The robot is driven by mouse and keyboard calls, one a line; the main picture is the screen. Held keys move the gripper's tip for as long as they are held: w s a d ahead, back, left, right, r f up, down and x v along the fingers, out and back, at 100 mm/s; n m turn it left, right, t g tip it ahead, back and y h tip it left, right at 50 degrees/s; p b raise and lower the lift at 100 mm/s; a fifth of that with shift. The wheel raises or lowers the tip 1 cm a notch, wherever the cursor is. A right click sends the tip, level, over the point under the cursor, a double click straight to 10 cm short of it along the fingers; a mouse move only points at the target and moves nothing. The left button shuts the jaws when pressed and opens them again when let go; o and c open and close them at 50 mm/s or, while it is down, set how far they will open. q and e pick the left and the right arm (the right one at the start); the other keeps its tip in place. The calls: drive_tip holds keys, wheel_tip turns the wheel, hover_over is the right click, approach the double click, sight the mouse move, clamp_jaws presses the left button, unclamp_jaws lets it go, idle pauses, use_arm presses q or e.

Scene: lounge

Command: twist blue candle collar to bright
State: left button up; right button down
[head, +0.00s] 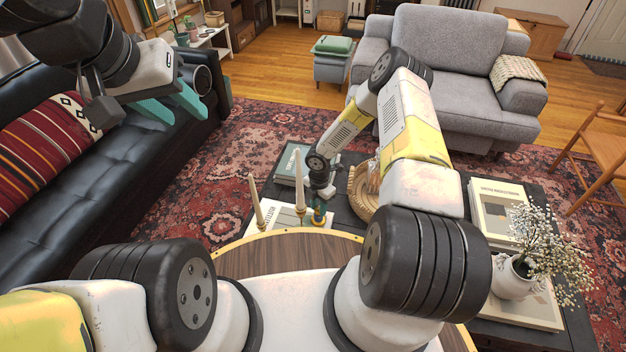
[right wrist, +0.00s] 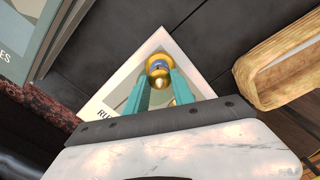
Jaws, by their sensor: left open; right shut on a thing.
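My right gripper (head: 319,208) reaches down over the low dark table. In the right wrist view its teal fingers (right wrist: 159,78) are shut on a small gold piece (right wrist: 158,76) with a blue band, the blue collar (right wrist: 157,63), at its top. The fingers lie on either side of it. Whether they press on the collar itself or the gold part below, I cannot tell. My left gripper (head: 180,112) is open and empty, raised above the black sofa.
The collar piece stands over a white book (right wrist: 110,95). A wicker basket (head: 362,190) is close to the right of my right gripper. A teal-grey book (head: 290,165) lies behind. A white vase of flowers (head: 512,278) stands on books at the right. A black sofa (head: 110,170) is at the left.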

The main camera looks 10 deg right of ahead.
drive_tip(key=m, duration=1.1)
drive_tip(key=shift+w, duration=0.1)
drive_tip(key=m, duration=0.6)
drive_tip(key=shift+m, duration=0.4)
drive_tip(key=m, duration=0.5)
drive_tip(key=shift+m, duration=0.3)
drive_tip(key=shift+d, duration=0.1)
drive_tip(key=c, duration=1.1)
unclamp_jaws()
drive_tip(key=shift+o, duration=0.2)
